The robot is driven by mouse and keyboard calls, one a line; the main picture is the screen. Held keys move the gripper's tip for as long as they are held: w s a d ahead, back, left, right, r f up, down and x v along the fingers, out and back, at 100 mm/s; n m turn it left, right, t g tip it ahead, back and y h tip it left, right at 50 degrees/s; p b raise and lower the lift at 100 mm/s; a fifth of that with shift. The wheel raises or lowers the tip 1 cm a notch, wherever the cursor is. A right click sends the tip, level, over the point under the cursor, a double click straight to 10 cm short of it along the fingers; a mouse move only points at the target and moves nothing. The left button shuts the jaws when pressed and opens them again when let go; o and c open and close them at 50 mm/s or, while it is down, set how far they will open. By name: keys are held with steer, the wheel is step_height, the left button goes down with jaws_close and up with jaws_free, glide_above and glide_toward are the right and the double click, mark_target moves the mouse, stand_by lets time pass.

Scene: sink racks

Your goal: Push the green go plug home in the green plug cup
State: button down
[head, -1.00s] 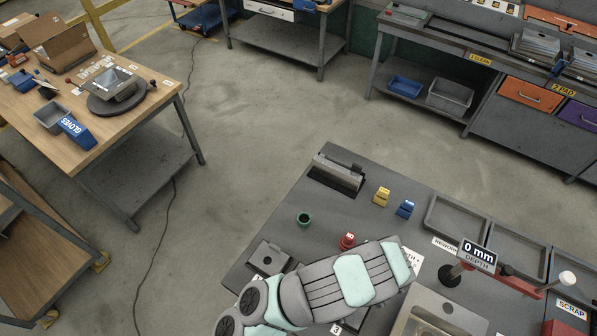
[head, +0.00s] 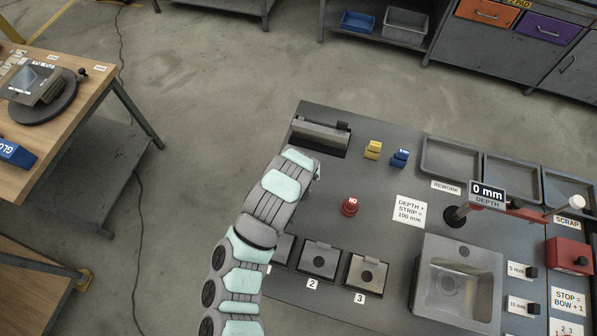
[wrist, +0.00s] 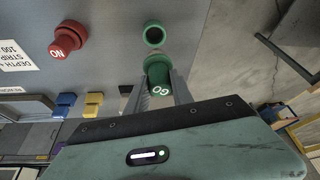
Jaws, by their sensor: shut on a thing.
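The green go plug (wrist: 158,78) is in my gripper (wrist: 160,88) in the wrist view, with its GO label facing the camera. The jaws are shut on the plug's sides. The green plug cup (wrist: 154,35) stands on the grey bench just beyond the plug in the wrist view, its round mouth open and empty. The plug looks apart from the cup; the height between them is hard to tell. In the head view my arm hides the cup, the plug and my gripper.
The red NO plug (head: 350,206) stands on the bench, also in the wrist view (wrist: 68,40). Yellow (head: 373,149) and blue (head: 400,158) blocks stand behind it. A dark slotted fixture (head: 321,136) lies at the bench's back left corner. The bench between NO plug and blocks is clear.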

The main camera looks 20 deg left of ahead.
steer(key=shift+f+b, duration=1.3)
steer(key=shift+f, duration=1.6)
steer(key=shift+f+b, duration=0.45)
steer(key=shift+f, duration=1.4)
steer(key=c, duration=1)
jaws_free()
steer(key=shift+c, duration=0.2)
steer(key=v, duration=1)
steer(key=shift+r, duration=0.4)
